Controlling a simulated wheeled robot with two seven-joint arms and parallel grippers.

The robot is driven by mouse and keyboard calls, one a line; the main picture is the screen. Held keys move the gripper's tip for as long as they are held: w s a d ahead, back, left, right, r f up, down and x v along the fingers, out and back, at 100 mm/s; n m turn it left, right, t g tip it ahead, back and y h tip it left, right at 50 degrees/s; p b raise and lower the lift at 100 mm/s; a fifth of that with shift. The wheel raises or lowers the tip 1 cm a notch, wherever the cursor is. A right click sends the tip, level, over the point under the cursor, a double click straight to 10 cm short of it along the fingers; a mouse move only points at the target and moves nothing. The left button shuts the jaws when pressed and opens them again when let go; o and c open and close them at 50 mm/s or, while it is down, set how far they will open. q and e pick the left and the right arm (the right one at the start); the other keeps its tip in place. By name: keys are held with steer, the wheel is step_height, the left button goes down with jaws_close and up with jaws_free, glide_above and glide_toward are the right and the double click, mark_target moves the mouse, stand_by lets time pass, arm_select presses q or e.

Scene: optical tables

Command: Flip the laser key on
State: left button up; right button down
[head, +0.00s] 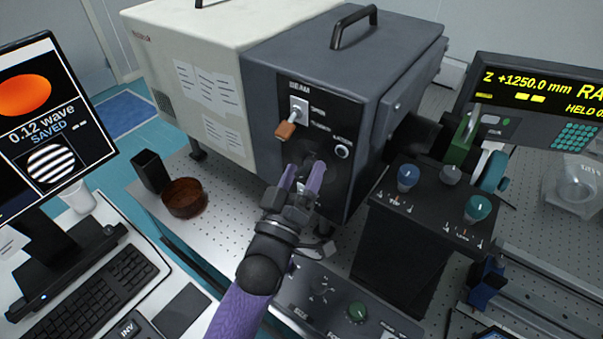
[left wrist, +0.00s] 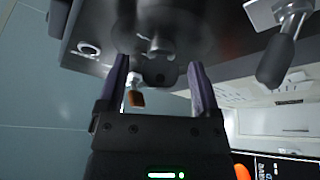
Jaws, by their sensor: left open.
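The dark grey laser housing (head: 395,75) has a front panel marked BEAM. A toggle lever (head: 298,108) with an orange-brown tip sits at its upper left. A ringed round fitting (head: 342,151) is at the right; it also shows in the left wrist view (left wrist: 88,47). My left gripper (head: 303,172) is open, its purple fingers pointing at the lower panel. In the left wrist view, a dark round fitting (left wrist: 160,42) lies ahead between the fingertips, and a small orange piece with a pale end (left wrist: 136,98) shows between the fingers. I cannot tell for certain which is the key.
A control box with coloured knobs (head: 425,190) stands right of the panel. A low console with a green knob (head: 356,312) lies below my arm. A brown dish (head: 184,198) and black holder (head: 151,171) stand at left, near the monitor (head: 40,115). Bare tabletop lies beside the dish.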

arm_select(q)
jaws_close()
steer(key=shift+m, duration=0.4)
steer(key=m+h, duration=0.2)
steer(key=m, duration=0.1)
steer(key=shift+f+m, duration=0.1)
steer(key=shift+m, duration=0.2)
steer(key=shift+a+m+g+h+b, duration=0.1)
steer(key=shift+m+g+h, duration=0.25)
steer(key=shift+m, duration=0.55)
steer(key=shift+d+m+g+h+b, duration=0.1)
steer(key=shift+m+g+h+b, duration=0.1)
steer(key=shift+m+h, duration=0.55)
steer(key=shift+a+m+g+h+b, duration=0.1)
steer(key=shift+m+g+h, duration=0.2)
steer(key=shift+m, duration=1.15)
jaws_free()
